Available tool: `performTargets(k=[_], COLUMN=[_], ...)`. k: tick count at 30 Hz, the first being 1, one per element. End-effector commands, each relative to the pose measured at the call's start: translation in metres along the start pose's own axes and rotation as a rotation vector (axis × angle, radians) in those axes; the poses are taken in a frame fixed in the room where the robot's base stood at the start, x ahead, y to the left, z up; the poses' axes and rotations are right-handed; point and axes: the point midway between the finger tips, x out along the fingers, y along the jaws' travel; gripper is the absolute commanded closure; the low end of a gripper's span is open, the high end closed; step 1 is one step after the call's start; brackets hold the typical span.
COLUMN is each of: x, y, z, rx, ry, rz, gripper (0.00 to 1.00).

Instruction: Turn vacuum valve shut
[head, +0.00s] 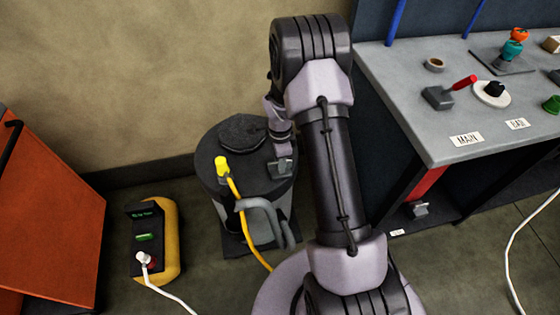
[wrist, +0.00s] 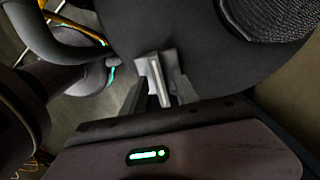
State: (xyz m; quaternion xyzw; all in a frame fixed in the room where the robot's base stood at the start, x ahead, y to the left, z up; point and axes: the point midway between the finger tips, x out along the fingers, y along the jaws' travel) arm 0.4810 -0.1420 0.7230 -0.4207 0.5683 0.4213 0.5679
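A dark round drum (head: 215,180) stands on the floor by the wall, and its dark top (wrist: 220,70) fills much of the wrist view. A small grey fitting (head: 281,168) sits at the right side of the drum's top. In the wrist view this looks like a grey block with a pale upright bar (wrist: 157,82), perhaps the valve handle. My gripper (wrist: 158,95) is at this fitting, with one dark finger on each side of the bar. Whether the fingers press on it cannot be told. My wrist and arm hide part of the drum in the head view.
A grey cloth-like pad (head: 242,133) and a yellow hose fitting (head: 222,166) are on the drum. A yellow-and-black box (head: 165,240) lies left. A bench (head: 420,130) at right bears a red-handled lever (head: 440,96) and black knob (head: 495,88).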

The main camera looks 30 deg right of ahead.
Motion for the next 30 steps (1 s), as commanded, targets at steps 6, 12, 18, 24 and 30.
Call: performTargets(k=[6, 12, 18, 24, 30], x=[-0.061, -0.125, -0.162, -0.169, -0.168], y=[-0.001, -0.001, -0.001, 0.000, 0.000], z=[0.000, 0.000, 0.000, 0.000, 0.000], rx=[0.000, 0.000, 0.001, 0.000, 0.000], ry=[0.000, 0.000, 0.000, 0.000, 0.000], rz=[-0.004, -0.004, -0.003, 0.000, -0.001], gripper=[0.65, 0.65, 0.65, 0.65, 0.65])
